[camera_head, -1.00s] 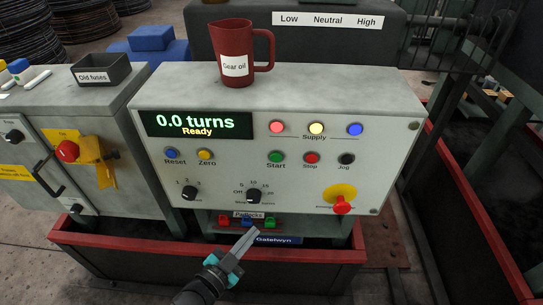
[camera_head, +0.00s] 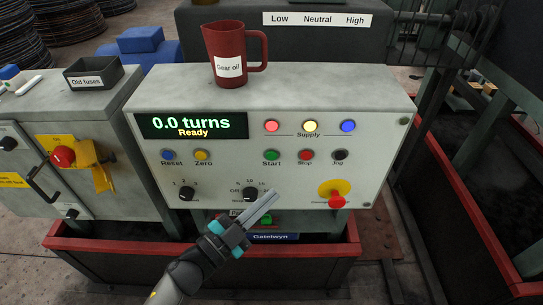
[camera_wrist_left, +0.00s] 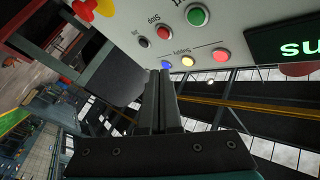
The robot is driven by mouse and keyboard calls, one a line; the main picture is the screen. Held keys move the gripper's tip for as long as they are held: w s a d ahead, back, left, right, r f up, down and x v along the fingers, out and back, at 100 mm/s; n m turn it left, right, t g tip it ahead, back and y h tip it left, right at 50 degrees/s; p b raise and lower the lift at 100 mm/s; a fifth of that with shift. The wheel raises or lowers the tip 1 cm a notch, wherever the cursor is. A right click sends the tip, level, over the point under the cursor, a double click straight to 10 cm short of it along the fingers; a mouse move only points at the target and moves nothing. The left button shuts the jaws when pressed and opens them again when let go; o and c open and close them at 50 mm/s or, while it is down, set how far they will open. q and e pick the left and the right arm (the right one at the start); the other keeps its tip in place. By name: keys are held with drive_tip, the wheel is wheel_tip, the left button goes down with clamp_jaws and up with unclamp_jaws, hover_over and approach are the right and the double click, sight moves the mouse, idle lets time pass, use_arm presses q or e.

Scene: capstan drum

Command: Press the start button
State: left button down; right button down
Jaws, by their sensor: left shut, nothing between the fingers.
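The green start button (camera_head: 271,155) sits on the pale front panel of the control box (camera_head: 370,155), above its "Start" label. The red stop button (camera_head: 306,155) and the black jog button (camera_head: 340,155) are to its right. My left gripper (camera_head: 272,200) is shut and empty, in front of the panel below the start button, pointing up and right. In the left wrist view the start button (camera_wrist_left: 198,16) shows beyond and right of the shut fingers (camera_wrist_left: 160,75), apart from them. My right gripper is not in view.
A red emergency knob (camera_head: 337,201) on a yellow plate is at the panel's lower right. Selector knobs (camera_head: 186,193) line the lower panel. A dark red jug (camera_head: 229,70) stands on top of the box. The display (camera_head: 191,124) reads "0.0 turns Ready".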

sight(272, 156)
use_arm(q)
drive_tip(key=shift+w+b, duration=1.4)
drive_tip(key=shift+w, duration=2.8)
drive_tip(key=shift+w, duration=0.45)
